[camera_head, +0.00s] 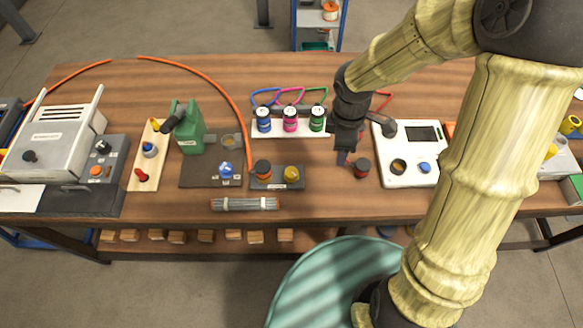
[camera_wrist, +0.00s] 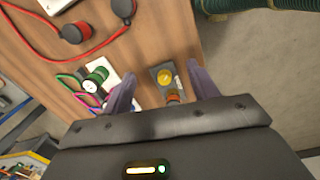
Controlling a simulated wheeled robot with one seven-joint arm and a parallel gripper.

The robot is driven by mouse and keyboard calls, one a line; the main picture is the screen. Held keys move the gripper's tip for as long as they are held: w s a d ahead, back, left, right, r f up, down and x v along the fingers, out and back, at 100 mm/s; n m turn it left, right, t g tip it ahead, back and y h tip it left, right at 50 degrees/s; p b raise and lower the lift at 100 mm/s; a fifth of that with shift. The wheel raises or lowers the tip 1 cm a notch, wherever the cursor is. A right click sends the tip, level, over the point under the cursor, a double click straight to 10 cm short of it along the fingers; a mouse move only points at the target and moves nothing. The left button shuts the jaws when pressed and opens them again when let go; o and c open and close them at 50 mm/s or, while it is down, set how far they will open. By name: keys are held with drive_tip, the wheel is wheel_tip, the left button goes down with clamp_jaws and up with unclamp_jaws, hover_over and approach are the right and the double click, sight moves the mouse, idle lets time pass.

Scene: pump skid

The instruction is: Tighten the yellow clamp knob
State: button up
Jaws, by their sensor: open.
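A round yellow knob (camera_head: 291,172) sits on a small dark base plate (camera_head: 277,185) near the front middle of the table, beside an orange-and-black knob (camera_head: 262,168). In the wrist view, the yellow knob (camera_wrist: 164,76) shows between my two fingers, and the orange-and-black knob (camera_wrist: 173,97) is closer to the palm. My gripper (camera_head: 343,157) is open and empty. In the head view it points down over the table, to the right of the yellow knob and apart from it. I cannot tell its exact height above the table.
A green pump (camera_head: 191,130) stands left of the knobs. Three bottles (camera_head: 290,124) stand behind them on a white rack. A red-and-black plug (camera_head: 361,168) lies close to my gripper, left of a white panel box (camera_head: 408,172). A grey bundle (camera_head: 245,204) lies at the front edge.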

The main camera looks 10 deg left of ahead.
sight(291, 172)
drive_tip(key=w+a+f+n, duration=0.1)
drive_tip(key=a+f+n, duration=0.1)
drive_tip(key=a+n, duration=1)
drive_tip(key=shift+w+a+f+n+y, duration=0.2)
drive_tip(key=shift+w+f+n+y, duration=0.1)
drive_tip(key=shift+n, duration=0.1)
wheel_tip(291, 172, down, 17)
drive_tip(key=shift+a+f, duration=0.15)
drive_tip(key=shift+w, duration=0.1)
drive_tip(key=c, duration=1)
